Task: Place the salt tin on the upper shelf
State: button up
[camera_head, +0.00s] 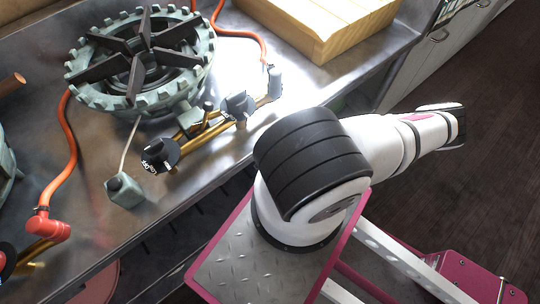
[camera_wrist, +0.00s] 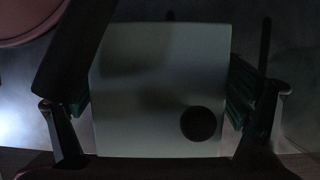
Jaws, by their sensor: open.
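In the dim wrist view, a pale, flat-faced rectangular object (camera_wrist: 150,65) with a dark round spot near its lower right fills the middle. It looks like the salt tin, but no label can be read. My gripper (camera_wrist: 160,106) is open, with one finger on each side of this object. Dark gaps show beside it, and contact cannot be made out. In the head view neither the tin nor my gripper shows. No shelf can be surely named as the upper one; a steel worktop (camera_head: 75,155) has a dark space below its front edge.
A gas burner (camera_head: 145,60) with brass valves (camera_head: 205,130) and orange hoses (camera_head: 62,165) stands on the worktop. A wooden block (camera_head: 320,25) lies at the back. A reddish round thing (camera_wrist: 25,20) is at the wrist view's upper left. Dark floor (camera_head: 490,180) is open at right.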

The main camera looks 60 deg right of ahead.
jog(key=shift+r, duration=0.3)
jog(key=shift+s+r+p, duration=0.25)
jog(key=shift+r+p, duration=0.25)
jog(key=shift+r, duration=0.1)
jog(key=s+a+p, duration=0.1)
jog(key=s+a, duration=0.2)
jog(key=s, duration=0.8)
jog(key=shift+s+a+f, duration=0.15)
jog(key=shift+s+f, duration=0.1)
jog(key=shift+r+p, duration=0.1)
jog(key=shift+p, duration=0.2)
